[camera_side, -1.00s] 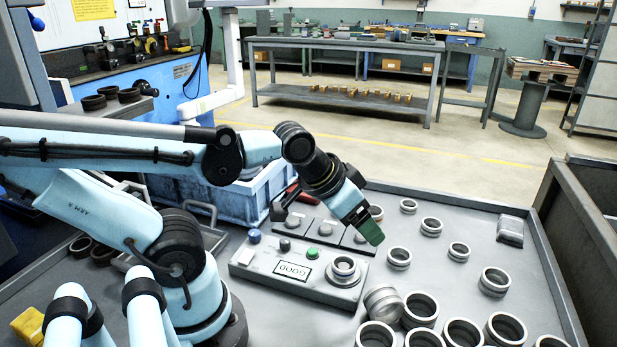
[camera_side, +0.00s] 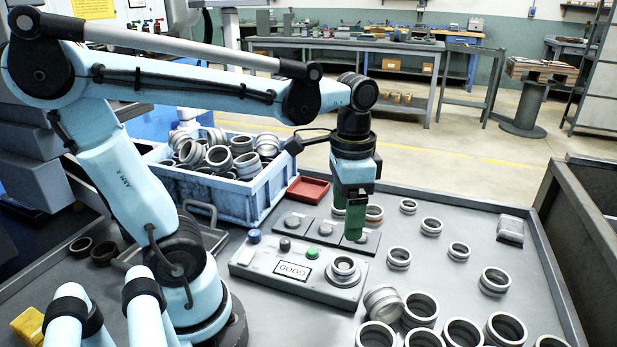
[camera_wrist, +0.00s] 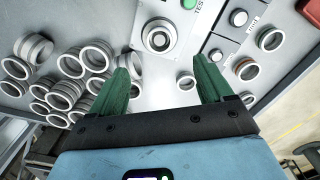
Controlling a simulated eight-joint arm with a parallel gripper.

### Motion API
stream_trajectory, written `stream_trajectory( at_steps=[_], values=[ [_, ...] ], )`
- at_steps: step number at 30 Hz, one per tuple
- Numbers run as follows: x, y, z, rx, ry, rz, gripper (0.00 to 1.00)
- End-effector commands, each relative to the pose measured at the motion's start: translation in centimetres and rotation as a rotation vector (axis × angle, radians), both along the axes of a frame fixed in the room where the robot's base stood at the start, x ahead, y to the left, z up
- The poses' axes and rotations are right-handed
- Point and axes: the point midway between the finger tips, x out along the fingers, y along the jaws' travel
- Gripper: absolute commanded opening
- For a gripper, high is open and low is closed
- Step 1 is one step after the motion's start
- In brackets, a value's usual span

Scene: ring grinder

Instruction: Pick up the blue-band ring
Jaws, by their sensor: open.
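My gripper (camera_side: 346,226) points down with its green fingers spread, above the small button panels behind the GOOD gauge box (camera_side: 290,272). In the wrist view its fingers (camera_wrist: 160,60) are apart with nothing held between them. I cannot make out a blue band on any ring. A ring with a copper-coloured band (camera_wrist: 246,69) lies right of the fingers in the wrist view; it is partly hidden behind a finger in the side view (camera_side: 374,214). A grey ring (camera_wrist: 270,40) lies beside it, its band colour unclear.
Several loose steel rings (camera_side: 420,309) cover the table's front right. A ring sits on the gauge post (camera_side: 343,268). A blue crate full of rings (camera_side: 225,190) and a red tray (camera_side: 308,189) stand behind. A grey block (camera_side: 510,231) lies at right.

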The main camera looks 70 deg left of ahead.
Motion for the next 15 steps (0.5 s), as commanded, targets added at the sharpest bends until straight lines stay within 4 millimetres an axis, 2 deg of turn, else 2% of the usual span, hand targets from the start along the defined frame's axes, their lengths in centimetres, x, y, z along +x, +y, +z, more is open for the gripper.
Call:
stream_trajectory(
  at_steps=[9, 15],
  values=[
    [0.0, 0.0, -4.2, 0.000, -0.003, 0.002, 0.80],
    [0.0, 0.0, -5.6, 0.000, -0.004, 0.002, 0.80]
  ],
)
